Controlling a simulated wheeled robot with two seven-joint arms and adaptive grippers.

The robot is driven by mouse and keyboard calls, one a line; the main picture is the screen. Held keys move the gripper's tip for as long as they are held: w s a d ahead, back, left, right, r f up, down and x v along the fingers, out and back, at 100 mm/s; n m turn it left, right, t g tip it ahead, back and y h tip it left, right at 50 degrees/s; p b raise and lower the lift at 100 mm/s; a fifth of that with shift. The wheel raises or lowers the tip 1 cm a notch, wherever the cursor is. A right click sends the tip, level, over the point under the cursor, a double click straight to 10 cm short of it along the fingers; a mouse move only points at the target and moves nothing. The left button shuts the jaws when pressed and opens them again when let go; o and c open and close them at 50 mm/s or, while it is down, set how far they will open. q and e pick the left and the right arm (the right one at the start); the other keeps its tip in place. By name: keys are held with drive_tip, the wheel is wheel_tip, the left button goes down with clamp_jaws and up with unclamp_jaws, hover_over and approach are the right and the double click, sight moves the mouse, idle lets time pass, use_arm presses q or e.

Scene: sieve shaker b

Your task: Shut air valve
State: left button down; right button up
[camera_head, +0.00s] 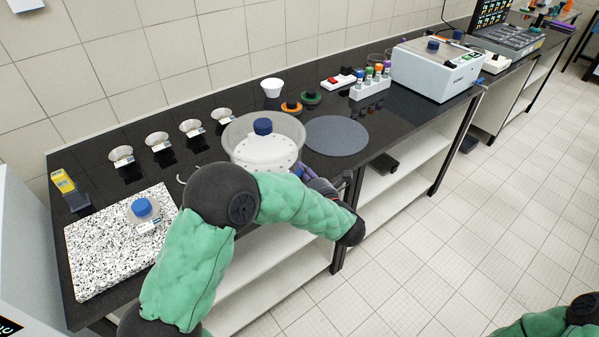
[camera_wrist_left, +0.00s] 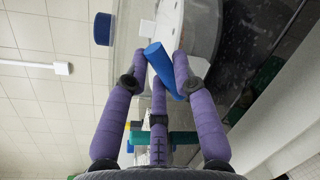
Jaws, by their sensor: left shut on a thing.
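The air valve's blue lever (camera_wrist_left: 160,68) shows in the left wrist view, beside the white and clear vessel. My left gripper (camera_wrist_left: 162,62) has its purple fingers closed around this lever, which lies slantwise between them. In the head view, my left gripper (camera_head: 308,173) is at the front right side of the clear round vessel (camera_head: 232,135), low by the bench edge. Much of it is hidden behind my green forearm, and the valve is hidden there too. My right gripper is out of view; only part of that arm shows at the bottom right.
The vessel holds a white perforated part with a blue knob (camera_head: 263,126). A grey round mat (camera_head: 336,136) lies to its right. Several small bowls stand behind left. A speckled slab (camera_head: 100,255) bears a blue-capped container (camera_head: 142,208). A white machine (camera_head: 435,70) stands farther right.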

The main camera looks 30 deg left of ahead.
use_arm(q)
drive_tip(key=m+p, duration=0.2)
drive_tip(key=m+g, duration=0.1)
drive_tip(key=m, duration=0.1)
drive_tip(key=shift+w+d+f+p, duration=0.2)
drive_tip(key=shift+w+f+p, duration=0.05)
drive_tip(key=shift+w+p, duration=0.15)
drive_tip(key=shift+w+f+m+g+p, duration=0.1)
drive_tip(key=shift+f+m+g+p, duration=0.15)
drive_tip(key=shift+m+p, duration=0.45)
drive_tip(key=shift+w+f+m+g+p, duration=0.1)
drive_tip(key=shift+f+m+g+p, duration=0.15)
drive_tip(key=shift+m+p, duration=0.45)
drive_tip(key=shift+f, duration=0.1)
drive_tip(key=c, duration=1)
unclamp_jaws()
drive_tip(key=shift+d, duration=0.1)
drive_tip(key=v, duration=1.2)
